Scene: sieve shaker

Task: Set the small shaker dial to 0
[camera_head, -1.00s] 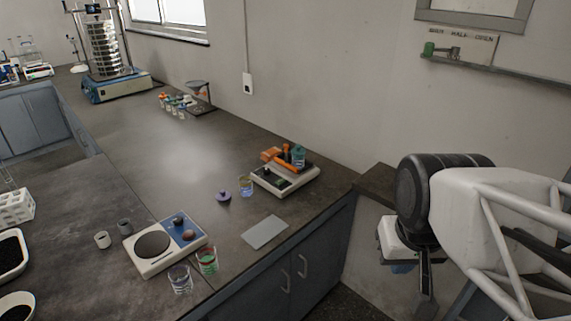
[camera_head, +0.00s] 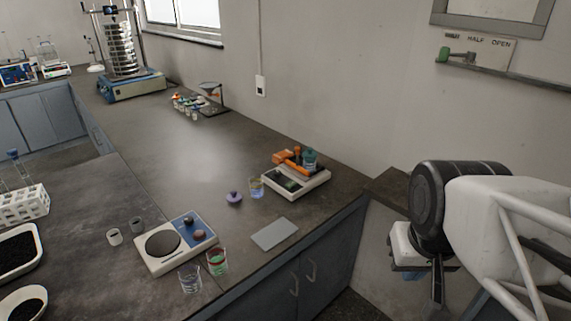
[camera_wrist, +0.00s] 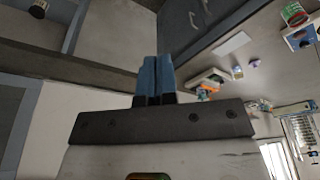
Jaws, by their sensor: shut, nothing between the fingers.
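A small white device (camera_head: 315,184) with an orange clamp (camera_head: 283,157) and a teal-topped vessel (camera_head: 309,158) stands near the right end of the bench; it may be the small shaker. A flat white device with a round dark plate (camera_head: 163,244) and a blue panel bearing two knobs (camera_head: 188,222) stands nearer. I cannot tell for certain which carries the task's dial, and no setting is readable. My gripper (camera_head: 412,276) hangs right of the bench, well away from both devices. In the wrist view its blue fingers (camera_wrist: 154,75) are shut together with nothing between them.
A sieve stack on a blue base (camera_head: 134,86) stands at the far left. Beakers (camera_head: 217,263), a purple-lidded item (camera_head: 234,199) and a grey pad (camera_head: 274,235) lie around the devices. The bench middle is clear.

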